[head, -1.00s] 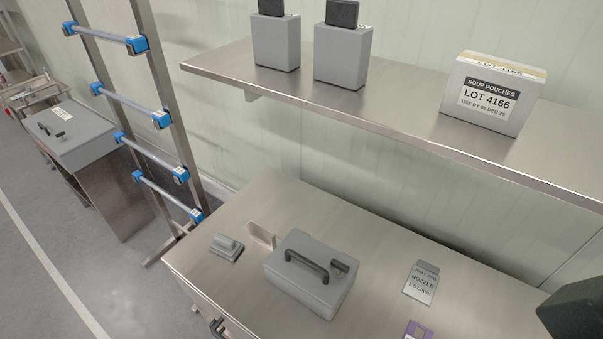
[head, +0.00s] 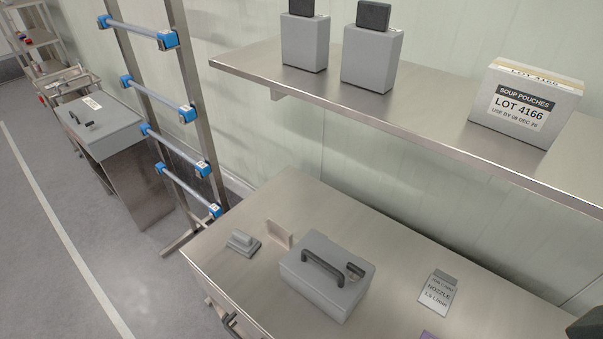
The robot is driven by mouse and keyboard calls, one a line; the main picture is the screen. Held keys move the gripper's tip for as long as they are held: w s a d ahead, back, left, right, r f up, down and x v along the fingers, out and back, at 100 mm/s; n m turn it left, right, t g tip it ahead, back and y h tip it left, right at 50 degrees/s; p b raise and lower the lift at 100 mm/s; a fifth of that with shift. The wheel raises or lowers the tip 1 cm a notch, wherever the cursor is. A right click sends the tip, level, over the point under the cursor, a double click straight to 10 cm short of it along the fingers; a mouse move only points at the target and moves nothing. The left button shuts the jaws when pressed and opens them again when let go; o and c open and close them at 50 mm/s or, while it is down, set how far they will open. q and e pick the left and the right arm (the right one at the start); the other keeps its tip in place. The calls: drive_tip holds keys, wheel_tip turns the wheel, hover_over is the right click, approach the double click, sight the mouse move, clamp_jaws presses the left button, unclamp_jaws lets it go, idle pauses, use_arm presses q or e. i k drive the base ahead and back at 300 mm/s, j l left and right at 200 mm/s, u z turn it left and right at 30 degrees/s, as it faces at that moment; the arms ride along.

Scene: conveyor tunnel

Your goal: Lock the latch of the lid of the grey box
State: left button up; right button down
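A grey box (head: 318,292) sits on the steel table with its lid down. Its lid carries a black handle (head: 322,268) and a small dark latch (head: 354,271) near the right edge. Whether the latch is locked cannot be told at this size. A second grey box (head: 112,139) at the far left, on a steel stand, also has dark fittings and a white label on top. Neither of my grippers is in view.
The steel table (head: 395,258) also bears a grey block (head: 243,242), an upright tan plate (head: 279,234) and a nozzle card (head: 438,292). A dark object (head: 588,326) is cut off at lower right. A shelf (head: 420,118) with two grey containers and a carton overhangs the table's back.

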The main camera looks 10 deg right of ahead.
sight(356, 273)
drive_tip(key=i+j+z, duration=0.6)
drive_tip(key=j, duration=0.3)
